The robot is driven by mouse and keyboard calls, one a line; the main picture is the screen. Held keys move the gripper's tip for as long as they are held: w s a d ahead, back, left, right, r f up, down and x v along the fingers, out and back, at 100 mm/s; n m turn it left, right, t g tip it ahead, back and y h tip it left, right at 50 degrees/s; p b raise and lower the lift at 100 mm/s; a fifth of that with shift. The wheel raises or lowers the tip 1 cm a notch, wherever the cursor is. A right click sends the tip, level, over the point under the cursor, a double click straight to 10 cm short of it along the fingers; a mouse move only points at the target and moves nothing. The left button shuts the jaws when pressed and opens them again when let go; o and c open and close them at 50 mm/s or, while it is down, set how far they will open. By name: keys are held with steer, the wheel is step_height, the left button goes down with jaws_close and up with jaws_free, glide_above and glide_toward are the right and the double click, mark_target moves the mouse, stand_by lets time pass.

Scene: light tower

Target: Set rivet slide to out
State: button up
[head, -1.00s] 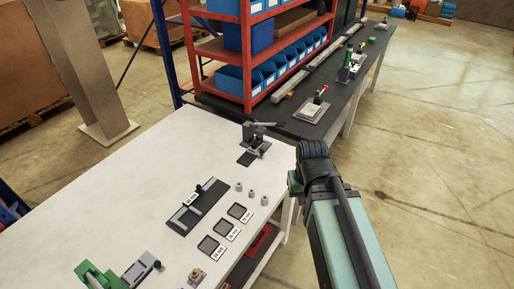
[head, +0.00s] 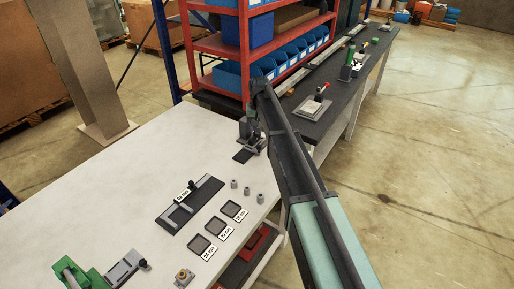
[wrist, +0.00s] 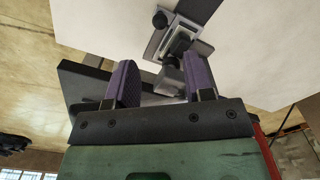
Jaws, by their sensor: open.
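A small grey press-like device (wrist: 178,42) with dark knobs (wrist: 160,19) stands in the upper middle of the wrist view, on a dark base plate (wrist: 196,9). In the head view my arm partly covers it; its dark plate (head: 243,156) shows at the table's far end. Which of its parts is the rivet slide I cannot tell. My gripper (wrist: 160,62) is open, with its two purple fingers apart. A grey block (wrist: 169,80) of the device shows between them, and I see no grip on it.
On the white table (head: 130,170) are a slide fixture (head: 190,204) with a black knob, several small grey cylinders (head: 247,191), dark labelled squares (head: 215,226) and a green tool (head: 78,274). A red shelf (head: 246,55) and dark bench (head: 311,125) stand behind the device.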

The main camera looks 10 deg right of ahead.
mark_target(259, 146)
step_height(259, 146, down, 10)
steer(key=b, duration=0.8)
steer(key=shift+b, duration=0.4)
steer(key=shift+r, duration=0.2)
steer(key=shift+c, duration=0.3)
steer(key=shift+s, duration=0.1)
jaws_close()
